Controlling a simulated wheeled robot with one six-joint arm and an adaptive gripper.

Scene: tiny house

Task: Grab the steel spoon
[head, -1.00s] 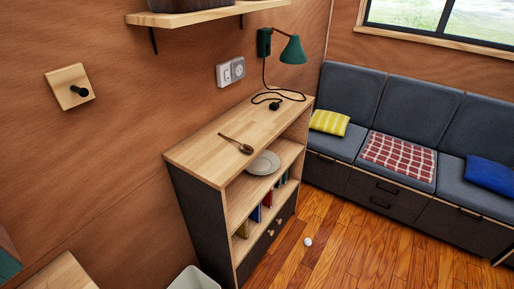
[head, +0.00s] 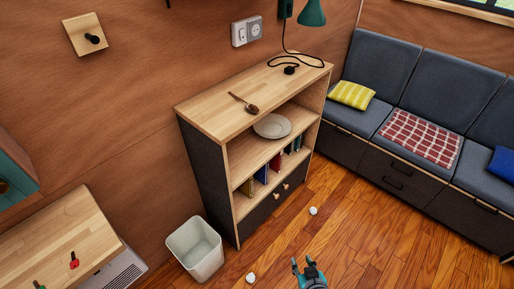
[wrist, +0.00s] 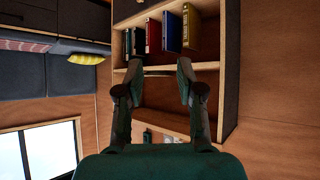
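A spoon (head: 245,103) with a brownish, dull look lies flat on the wooden top of the shelf unit (head: 215,112). Its bowl points toward the front edge and its handle toward the wall. My gripper (head: 309,264) is at the bottom of the head view, in front of the shelf unit and well apart from the spoon. In the wrist view my gripper (wrist: 158,72) has its two fingers spread with nothing between them, facing the shelves. I cannot make out the spoon surely in the wrist view.
A plate (head: 272,126) rests on the upper shelf, with books (head: 261,174) below. A lamp (head: 311,13) and its cable are at the unit's far end. A white bin (head: 196,250) and small white balls (head: 313,211) are on the floor. A sofa (head: 390,85) stands right.

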